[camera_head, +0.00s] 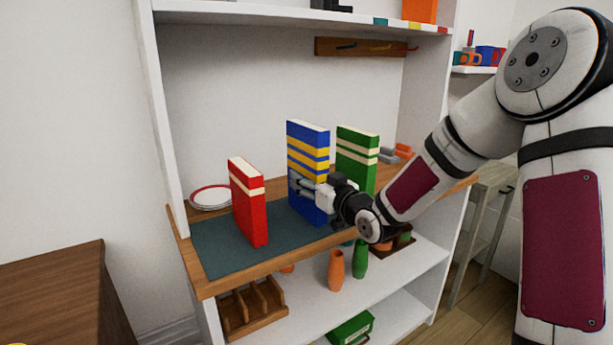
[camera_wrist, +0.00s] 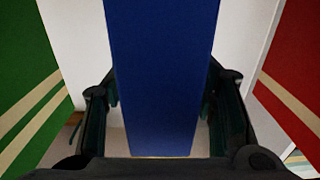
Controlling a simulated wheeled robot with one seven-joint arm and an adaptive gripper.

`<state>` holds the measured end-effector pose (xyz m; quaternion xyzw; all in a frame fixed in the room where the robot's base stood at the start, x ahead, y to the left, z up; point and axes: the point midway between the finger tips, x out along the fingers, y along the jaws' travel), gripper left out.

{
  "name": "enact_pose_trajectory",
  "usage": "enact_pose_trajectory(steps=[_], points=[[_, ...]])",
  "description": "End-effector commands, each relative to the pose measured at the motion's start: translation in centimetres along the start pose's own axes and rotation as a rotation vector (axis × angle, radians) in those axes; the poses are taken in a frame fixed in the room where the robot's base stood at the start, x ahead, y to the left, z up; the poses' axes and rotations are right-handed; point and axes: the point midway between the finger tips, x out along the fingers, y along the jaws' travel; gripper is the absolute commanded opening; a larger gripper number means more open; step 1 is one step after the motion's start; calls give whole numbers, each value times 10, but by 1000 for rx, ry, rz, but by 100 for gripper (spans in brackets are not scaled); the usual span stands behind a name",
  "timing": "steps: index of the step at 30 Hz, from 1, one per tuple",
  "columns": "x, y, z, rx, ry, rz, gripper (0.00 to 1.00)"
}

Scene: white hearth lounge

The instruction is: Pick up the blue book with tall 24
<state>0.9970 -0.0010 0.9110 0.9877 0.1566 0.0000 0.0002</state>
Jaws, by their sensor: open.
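The blue book (camera_head: 308,140) stands upright on the dark mat (camera_head: 215,250), with yellow bands across its spine. In the wrist view the blue book (camera_wrist: 160,70) fills the middle, between the two fingers of my gripper (camera_wrist: 160,118). My gripper (camera_head: 312,190) reaches in from the right at the book's lower half. The fingers are open, one on each side of the book, with small gaps visible. Part of the book's lower spine is hidden behind my gripper.
A red book (camera_head: 248,205) stands to the left and a green book (camera_head: 357,155) to the right, both upright and apart from the blue one. White plates (camera_head: 210,197) lie behind at left. A wooden peg rail (camera_head: 365,47) is on the back wall, below an upper shelf.

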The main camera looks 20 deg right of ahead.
Motion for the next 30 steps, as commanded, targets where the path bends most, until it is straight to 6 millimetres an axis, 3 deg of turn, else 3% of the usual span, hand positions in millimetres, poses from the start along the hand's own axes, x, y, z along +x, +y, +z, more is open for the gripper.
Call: enact_pose_trajectory(steps=[4,11,18,30], points=[[11,0,0,1,0,0,52],[12,0,0,1,-1,0,52],[12,0,0,1,0,0,0],[12,0,-4,-1,5,0,0]])
